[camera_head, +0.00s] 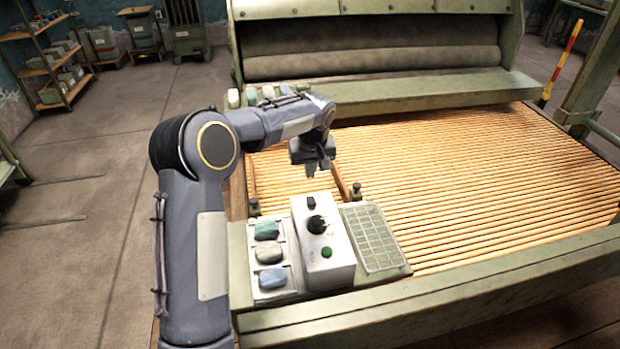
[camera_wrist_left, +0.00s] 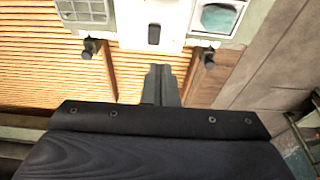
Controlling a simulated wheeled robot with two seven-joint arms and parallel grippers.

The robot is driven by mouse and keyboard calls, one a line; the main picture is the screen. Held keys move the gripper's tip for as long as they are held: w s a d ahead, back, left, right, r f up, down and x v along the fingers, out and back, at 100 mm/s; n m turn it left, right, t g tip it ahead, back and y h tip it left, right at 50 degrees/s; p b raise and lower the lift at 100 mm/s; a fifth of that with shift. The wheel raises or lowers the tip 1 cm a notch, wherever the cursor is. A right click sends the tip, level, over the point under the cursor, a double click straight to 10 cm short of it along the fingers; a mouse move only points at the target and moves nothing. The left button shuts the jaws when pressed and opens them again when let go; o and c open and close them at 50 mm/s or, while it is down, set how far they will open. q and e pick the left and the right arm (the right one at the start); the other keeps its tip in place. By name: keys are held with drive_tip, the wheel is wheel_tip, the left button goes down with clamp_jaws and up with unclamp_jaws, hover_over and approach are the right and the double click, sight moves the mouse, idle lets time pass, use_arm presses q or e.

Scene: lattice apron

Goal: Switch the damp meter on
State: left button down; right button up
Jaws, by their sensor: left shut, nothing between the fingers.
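The damp meter (camera_head: 339,272) is a pale box on the green ledge at the front of the slatted bed. Its top carries a small black rocker switch (camera_head: 311,202) at the far end, a black dial (camera_head: 317,224) and a green button (camera_head: 326,252). In the left wrist view, the meter's far end (camera_wrist_left: 135,20) shows at the top edge, with the rocker (camera_wrist_left: 154,34) in it; the dial and button are out of frame. My left gripper (camera_head: 314,172) is shut and empty, pointing down above the slats just beyond the meter. It shows before the rocker in the wrist view (camera_wrist_left: 158,70). My right gripper is out of view.
A tray with green, grey and blue lumps (camera_head: 250,272) lies left of the meter. A gridded pale plate (camera_head: 372,238) lies to its right. Two black knobs on posts (camera_head: 356,190) stand at the ledge's far edge. A large roller machine (camera_head: 370,50) stands behind the slats.

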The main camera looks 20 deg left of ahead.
sight(309, 204)
use_arm(q)
drive_tip(key=x, duration=0.3)
drive_tip(key=p+x, duration=0.1)
drive_tip(key=x, duration=0.7)
drive_tip(key=shift+s+d+f, duration=0.1)
drive_tip(key=shift+s+d, duration=0.2)
drive_tip(key=shift+s, duration=0.1)
drive_tip(key=shift+f, duration=0.55)
drive_tip(key=f+b, duration=0.1)
drive_tip(key=b, duration=0.1)
drive_tip(key=t+b, duration=0.1)
drive_tip(key=b, duration=0.2)
drive_tip(key=shift+s+d+f+y, duration=0.2)
drive_tip(key=shift+d+f+y, duration=0.1)
drive_tip(key=shift+f, duration=0.1)
drive_tip(key=shift+a+r+p, duration=0.1)
drive_tip(key=shift+r+p, duration=0.45)
drive_tip(key=shift+p, duration=0.1)
drive_tip(key=shift+w+a, duration=0.1)
drive_tip(key=shift+w+a+r+p, duration=0.35)
drive_tip(key=shift+w, duration=0.15)
